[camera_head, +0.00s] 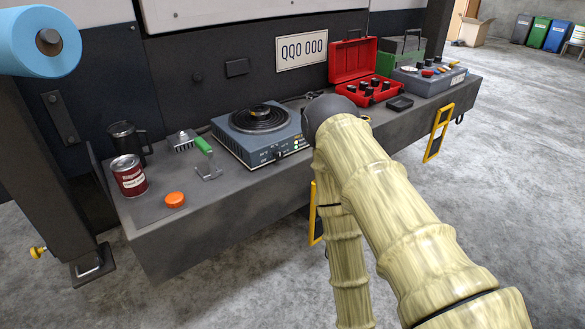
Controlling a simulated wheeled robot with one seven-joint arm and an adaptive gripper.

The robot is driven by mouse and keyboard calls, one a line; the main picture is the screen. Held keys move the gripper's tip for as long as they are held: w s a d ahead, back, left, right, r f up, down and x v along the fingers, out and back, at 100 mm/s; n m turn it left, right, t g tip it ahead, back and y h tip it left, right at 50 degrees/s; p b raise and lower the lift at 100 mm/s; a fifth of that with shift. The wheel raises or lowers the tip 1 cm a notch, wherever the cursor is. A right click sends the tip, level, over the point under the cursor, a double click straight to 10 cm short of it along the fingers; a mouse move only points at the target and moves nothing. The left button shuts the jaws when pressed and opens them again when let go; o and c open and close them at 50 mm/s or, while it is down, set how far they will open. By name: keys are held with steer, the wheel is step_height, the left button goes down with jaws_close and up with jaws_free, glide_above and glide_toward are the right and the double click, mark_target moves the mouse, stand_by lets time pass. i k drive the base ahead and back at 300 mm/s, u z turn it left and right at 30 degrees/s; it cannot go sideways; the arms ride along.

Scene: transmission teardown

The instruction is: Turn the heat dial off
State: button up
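A blue hot plate (262,132) sits on the dark metal ledge, with a black coil (259,118) on top and a small dark and brass-coloured ring-shaped part on the coil. The heat dial (279,155) is a small dark knob on its sloped front panel. White markings are around it, too small to read. Small lights, one green, show at the panel's right end. My gripper is not in view. My arm's pale, bamboo-like links rise at the right of the hot plate, and their dark joint is close to its right side in the picture.
The ledge (225,222) also holds a dark mug (127,142), red can (129,176), orange cap (175,200), brush (183,139) and green-handled scraper (207,161). Floor in front is open.

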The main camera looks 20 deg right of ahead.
mark_target(279, 155)
steer(key=k, duration=1.1)
steer(key=u, duration=0.3)
steer(key=i, duration=0.8)
steer(key=u, duration=0.25)
